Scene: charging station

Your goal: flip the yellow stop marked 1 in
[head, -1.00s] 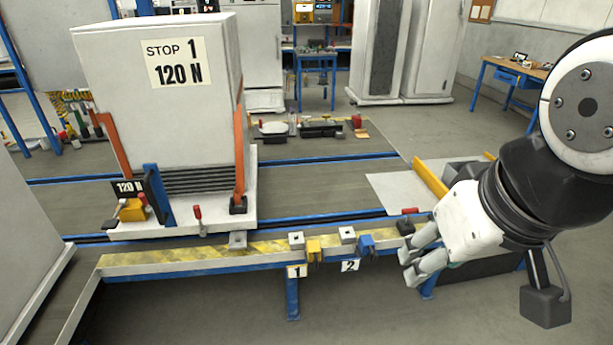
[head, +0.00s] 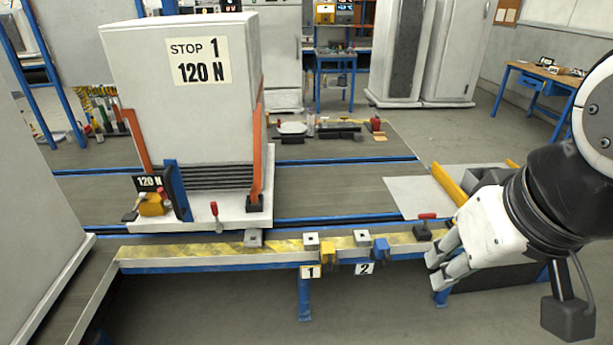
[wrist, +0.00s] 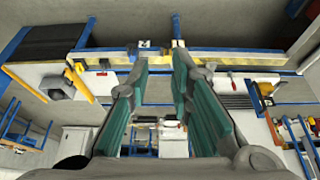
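The yellow stop (head: 331,256) sits on the front edge of the yellow-striped rail (head: 215,251), just right of the label marked 1 (head: 310,272). A blue stop (head: 380,249) is right of it, by the label marked 2 (head: 364,268). My gripper (head: 439,270) is at the right end of the rail, right of both stops and apart from them. In the wrist view my gripper (wrist: 160,88) is open, with its two green-padded fingers wide apart and nothing between them.
A large white box (head: 185,100) marked STOP 1, 120 N stands on a pallet behind the rail. A red-handled clamp (head: 427,225) is on the rail near my gripper. A grey plate (head: 415,197) lies behind it. The floor in front of the rail is clear.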

